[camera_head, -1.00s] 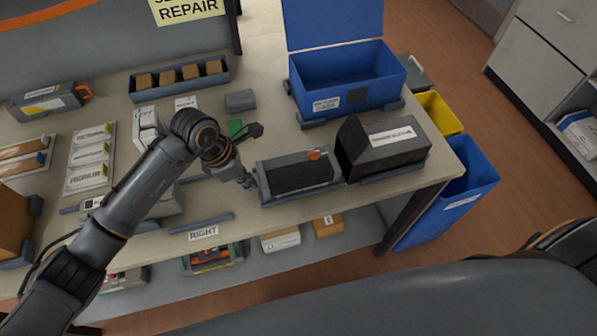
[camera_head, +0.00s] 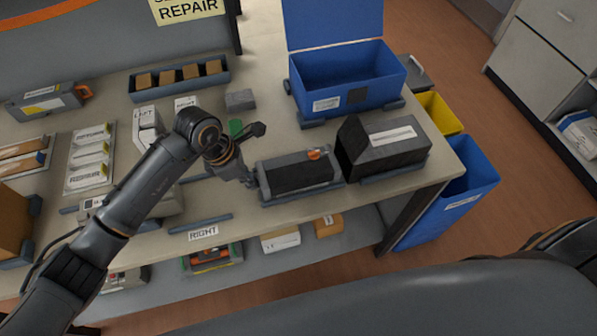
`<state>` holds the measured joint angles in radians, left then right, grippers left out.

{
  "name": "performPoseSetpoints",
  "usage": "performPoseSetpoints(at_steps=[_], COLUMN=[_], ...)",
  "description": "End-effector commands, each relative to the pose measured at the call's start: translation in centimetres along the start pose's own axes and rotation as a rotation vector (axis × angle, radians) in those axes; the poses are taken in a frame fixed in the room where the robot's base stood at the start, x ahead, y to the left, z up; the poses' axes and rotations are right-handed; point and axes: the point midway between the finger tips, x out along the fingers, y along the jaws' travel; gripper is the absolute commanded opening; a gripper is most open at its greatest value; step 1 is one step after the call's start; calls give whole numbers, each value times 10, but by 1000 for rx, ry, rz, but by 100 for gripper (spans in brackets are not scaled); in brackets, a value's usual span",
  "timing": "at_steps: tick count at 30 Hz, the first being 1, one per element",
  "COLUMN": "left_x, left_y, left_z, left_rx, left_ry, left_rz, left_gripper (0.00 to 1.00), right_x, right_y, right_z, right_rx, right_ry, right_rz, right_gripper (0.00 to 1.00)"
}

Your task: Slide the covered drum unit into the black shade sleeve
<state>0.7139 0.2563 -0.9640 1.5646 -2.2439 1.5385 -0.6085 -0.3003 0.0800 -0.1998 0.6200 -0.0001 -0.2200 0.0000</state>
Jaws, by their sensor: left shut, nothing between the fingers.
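The covered drum unit (camera_head: 300,178), a grey body with a black cover and an orange spot, lies on the bench near its front edge. The black shade sleeve (camera_head: 385,153), with a white label on top, stands just to its right. The drum unit's right end is close to the sleeve's left end; I cannot tell whether any of it is inside. My left gripper (camera_head: 249,181) is shut and empty at the drum unit's left end, touching or nearly touching it. My right gripper is out of view.
A blue open box (camera_head: 345,85) stands behind the sleeve. Blue (camera_head: 465,185) and yellow (camera_head: 437,112) bins stand beyond the bench's right end. A tray of brown blocks (camera_head: 180,85) is at the back left. A small grey block (camera_head: 240,99) lies behind the gripper.

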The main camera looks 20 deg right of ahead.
Motion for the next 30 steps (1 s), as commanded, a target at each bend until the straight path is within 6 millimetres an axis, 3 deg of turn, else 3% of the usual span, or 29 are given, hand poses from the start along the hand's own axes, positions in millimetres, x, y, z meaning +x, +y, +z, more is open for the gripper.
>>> performPoseSetpoints(at_steps=[30], left_x=[15], left_y=[0], left_z=[45], left_rx=[1], left_ry=[-1], left_rz=[0], left_gripper=[0], right_x=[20], right_y=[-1], right_z=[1], right_rx=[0], right_ry=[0], right_rz=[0], right_gripper=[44])
